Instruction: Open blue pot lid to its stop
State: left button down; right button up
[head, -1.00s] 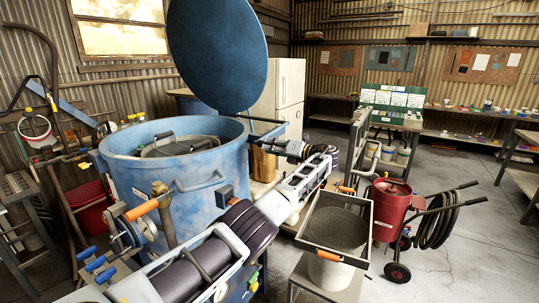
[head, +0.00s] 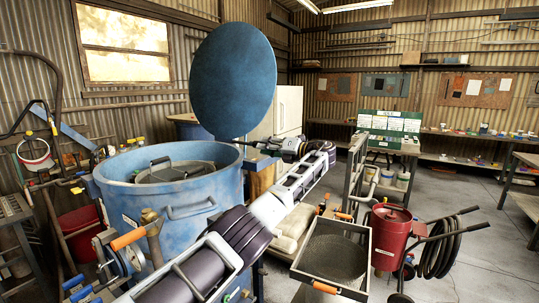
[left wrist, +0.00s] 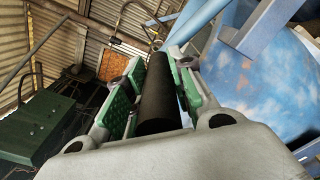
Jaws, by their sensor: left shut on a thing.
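The blue pot (head: 192,211) stands at left centre in the head view. Its dark blue round lid (head: 234,82) is raised on edge above the rim, at the pot's right side. My left arm crosses from the lower left, and its gripper (head: 288,147) is just below and right of the lid. In the left wrist view, my left gripper (left wrist: 153,95) is shut on a dark round bar (left wrist: 157,95) between its green pads. The bar's join to the lid is hidden. My right gripper is not in view.
A grey inner cover with a handle (head: 170,172) sits inside the pot. A square sieve tray (head: 332,257) and a red wheeled tank (head: 391,235) with a coiled hose stand at right. A cream cabinet (head: 288,108) is behind the lid.

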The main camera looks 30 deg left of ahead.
pick_arm(q)
jog(key=shift+w+r+n, duration=0.15)
jog(key=shift+r, duration=0.6)
jog(key=shift+w+r+n, duration=0.15)
jog(key=shift+r, duration=0.6)
jog(key=c, duration=1.3)
grip_release()
jog(key=shift+w+d, duration=0.1)
jog(key=shift+o, duration=0.2)
jog(key=shift+d+f, duration=0.1)
jog(key=shift+d, duration=0.05)
